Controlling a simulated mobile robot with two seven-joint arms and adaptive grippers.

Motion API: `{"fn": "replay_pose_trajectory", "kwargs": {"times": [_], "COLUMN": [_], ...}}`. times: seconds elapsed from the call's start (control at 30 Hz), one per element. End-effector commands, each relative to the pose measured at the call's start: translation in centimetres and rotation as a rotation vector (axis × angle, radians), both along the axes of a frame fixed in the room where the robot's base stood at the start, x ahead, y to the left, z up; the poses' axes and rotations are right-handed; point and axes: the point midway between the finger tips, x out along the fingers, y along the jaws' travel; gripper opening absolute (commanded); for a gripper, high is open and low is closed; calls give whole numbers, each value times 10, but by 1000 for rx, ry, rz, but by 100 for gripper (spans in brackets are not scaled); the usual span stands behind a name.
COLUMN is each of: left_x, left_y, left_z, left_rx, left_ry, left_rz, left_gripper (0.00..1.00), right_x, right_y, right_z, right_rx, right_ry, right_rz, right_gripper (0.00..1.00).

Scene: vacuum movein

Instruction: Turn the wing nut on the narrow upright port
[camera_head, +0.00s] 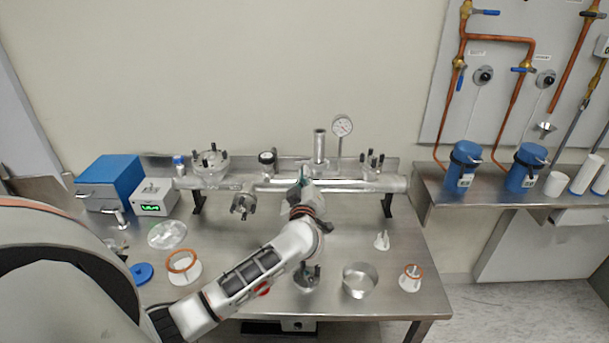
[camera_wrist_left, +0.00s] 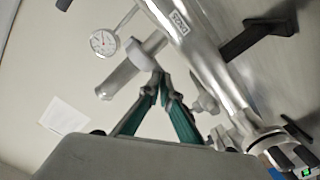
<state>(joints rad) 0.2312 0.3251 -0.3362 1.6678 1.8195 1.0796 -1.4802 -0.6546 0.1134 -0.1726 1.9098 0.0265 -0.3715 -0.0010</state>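The narrow upright port (camera_head: 319,146) is a slim metal tube standing on the horizontal pipe manifold (camera_head: 345,186). It shows tilted in the left wrist view (camera_wrist_left: 125,73). My left gripper (camera_head: 304,172) reaches in front of the manifold, just left of and below this port. In the left wrist view its green-padded fingers (camera_wrist_left: 163,77) converge to a narrow gap at the base of the port. I cannot make out the wing nut, and I cannot tell whether anything is between the fingertips. My right gripper is not in view.
A dial gauge (camera_head: 342,126) stands close right of the port. Flanges with black knobs sit at left (camera_head: 211,163) and right (camera_head: 372,162). A blue box (camera_head: 112,180) stands at left.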

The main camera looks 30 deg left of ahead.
Motion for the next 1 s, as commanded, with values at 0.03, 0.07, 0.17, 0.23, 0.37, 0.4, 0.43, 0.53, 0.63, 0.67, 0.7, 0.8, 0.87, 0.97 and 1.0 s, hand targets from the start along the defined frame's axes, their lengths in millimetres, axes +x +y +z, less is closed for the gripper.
{"fn": "replay_pose_trajectory", "kwargs": {"times": [0.03, 0.07, 0.17, 0.23, 0.37, 0.4, 0.43, 0.53, 0.63, 0.67, 0.7, 0.8, 0.87, 0.97, 1.0], "left_x": [0, 0, 0, 0, -1, -1, -1, -1, -1, -1, -1, -1, -1, -1, -1], "left_y": [0, 0, 0, 0, 1, 1, 1, 1, 1, 1, 1, 1, 1, 1, 1], "left_z": [0, 0, -1, -1, -1, -1, -1, -1, -1, -1, -1, -1, -1, -1, -1], "left_rx": [36, 60, 140, 193, 280, 304, 322, 373, 413, 424, 436, 459, 468, 479, 481], "left_ry": [23, 38, 86, 118, 173, 187, 198, 230, 254, 261, 268, 283, 288, 295, 296], "left_rz": [-1, -1, -1, -1, 0, 0, 0, 0, 0, 0, 0, 0, 0, 0, 0], "left_gripper": [0, 0, 0, 0, 0, 0, 0, 0, 0, 0, 0, 0, 0, 0, 0], "right_x": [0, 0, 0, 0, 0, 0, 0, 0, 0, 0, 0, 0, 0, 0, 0], "right_y": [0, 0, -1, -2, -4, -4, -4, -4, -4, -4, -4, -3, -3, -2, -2], "right_z": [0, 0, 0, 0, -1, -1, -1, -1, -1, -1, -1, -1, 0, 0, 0], "right_rx": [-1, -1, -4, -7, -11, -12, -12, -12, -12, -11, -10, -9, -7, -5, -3], "right_ry": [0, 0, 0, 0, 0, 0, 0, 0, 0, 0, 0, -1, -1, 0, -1], "right_rz": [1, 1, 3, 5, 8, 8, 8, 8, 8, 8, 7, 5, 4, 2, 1], "right_gripper": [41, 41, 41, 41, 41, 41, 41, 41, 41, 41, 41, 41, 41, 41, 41]}}
